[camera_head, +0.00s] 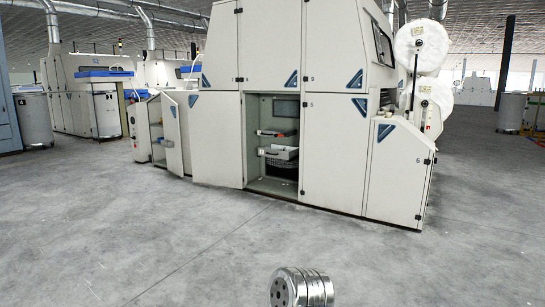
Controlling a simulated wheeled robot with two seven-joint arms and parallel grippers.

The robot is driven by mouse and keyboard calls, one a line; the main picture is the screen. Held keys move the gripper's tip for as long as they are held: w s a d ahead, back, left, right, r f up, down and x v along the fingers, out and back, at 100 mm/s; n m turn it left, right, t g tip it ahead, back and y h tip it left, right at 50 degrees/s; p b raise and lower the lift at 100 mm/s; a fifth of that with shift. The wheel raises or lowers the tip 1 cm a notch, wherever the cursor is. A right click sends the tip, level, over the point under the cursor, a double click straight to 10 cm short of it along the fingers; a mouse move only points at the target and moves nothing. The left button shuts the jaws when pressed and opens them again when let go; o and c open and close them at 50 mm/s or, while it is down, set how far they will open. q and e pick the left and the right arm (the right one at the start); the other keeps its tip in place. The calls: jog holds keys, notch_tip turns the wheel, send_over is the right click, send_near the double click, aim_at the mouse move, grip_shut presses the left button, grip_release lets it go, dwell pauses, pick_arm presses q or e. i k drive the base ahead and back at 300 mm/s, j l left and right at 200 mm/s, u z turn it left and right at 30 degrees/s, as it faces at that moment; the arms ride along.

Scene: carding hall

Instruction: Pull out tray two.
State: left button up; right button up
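A large cream machine (335,130) stands ahead, with an open bay low in its front. Inside the bay a pale tray (283,153) sits at mid height. A second, darker tray-like shelf (272,134) with a small red or orange mark sits above it. A dark basket-like thing (283,169) is below the pale tray. I cannot read any number on the trays, so I cannot tell which is tray two. Neither of my grippers is in view.
A narrow cabinet door (172,135) stands ajar left of the bay. White fibre rolls (421,45) are at the machine's right end. Grey bins (510,112) stand far right and left. The concrete floor (150,230) before the machine is mostly clear.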

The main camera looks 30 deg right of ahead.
aim_at(278, 152)
jog(key=i+l+z, duration=0.25)
jog(key=i, duration=0.2)
jog(key=i+z, duration=0.3)
jog(key=i+l+z, duration=0.2)
jog(key=i, duration=0.5)
jog(key=i+z, duration=0.25)
jog(key=i, duration=0.5)
jog(key=i+z, duration=0.2)
jog(key=i, duration=0.55)
jog(key=i+j+z, duration=0.25)
jog(key=i, duration=0.45)
jog(key=i+l+u, duration=0.15)
jog(key=i, duration=0.5)
jog(key=i+l+u, duration=0.15)
jog(key=i, duration=0.55)
